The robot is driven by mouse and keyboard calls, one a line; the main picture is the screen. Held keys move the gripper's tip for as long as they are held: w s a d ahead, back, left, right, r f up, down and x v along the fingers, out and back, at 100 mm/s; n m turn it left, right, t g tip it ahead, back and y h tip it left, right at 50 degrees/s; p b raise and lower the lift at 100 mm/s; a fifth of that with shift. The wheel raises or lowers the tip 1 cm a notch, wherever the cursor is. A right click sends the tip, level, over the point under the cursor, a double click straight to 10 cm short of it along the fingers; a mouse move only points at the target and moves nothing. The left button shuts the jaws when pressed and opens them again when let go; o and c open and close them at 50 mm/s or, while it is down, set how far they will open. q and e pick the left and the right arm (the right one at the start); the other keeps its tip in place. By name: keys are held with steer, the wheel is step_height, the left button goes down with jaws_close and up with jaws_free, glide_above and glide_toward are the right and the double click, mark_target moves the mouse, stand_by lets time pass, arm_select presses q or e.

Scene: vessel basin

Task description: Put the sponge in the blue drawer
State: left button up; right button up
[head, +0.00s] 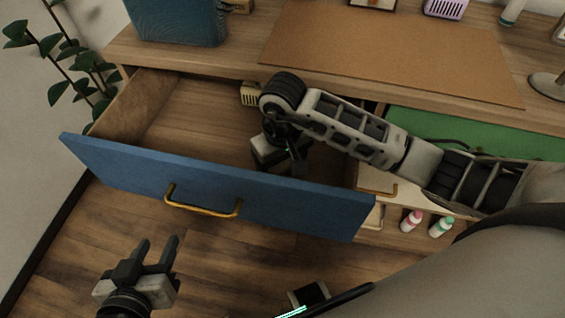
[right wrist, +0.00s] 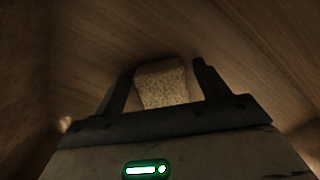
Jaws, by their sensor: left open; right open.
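The blue drawer (head: 130,170) is pulled open under the desk, with a gold handle (head: 203,205) on its front. My right gripper (head: 285,155) reaches down into the drawer near its right side. In the right wrist view, a beige, porous sponge (right wrist: 163,88) shows between and beyond the open fingers, against a wooden surface. I cannot tell whether any finger touches it. In the head view I cannot clearly make out the sponge near the gripper. My left gripper (head: 157,246) is open and empty, in front of the drawer and over the floor.
A small beige ridged object (head: 251,95) shows at the drawer's back. The desk carries a brown mat (head: 390,45) and a blue box (head: 178,25). A green surface (head: 470,136) lies right of the drawer, with two small bottles (head: 411,221) below. A plant stands left.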

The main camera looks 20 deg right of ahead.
mark_target(282, 165)
arm_select(q)
steer(key=shift+r, duration=0.1)
arm_select(e)
steer(key=shift+r, duration=0.1)
steer(key=shift+r, duration=0.25)
arm_select(q)
steer(key=shift+p, duration=0.4)
arm_select(e)
step_height(282, 165, up, 12)
steer(key=shift+f, duration=0.2)
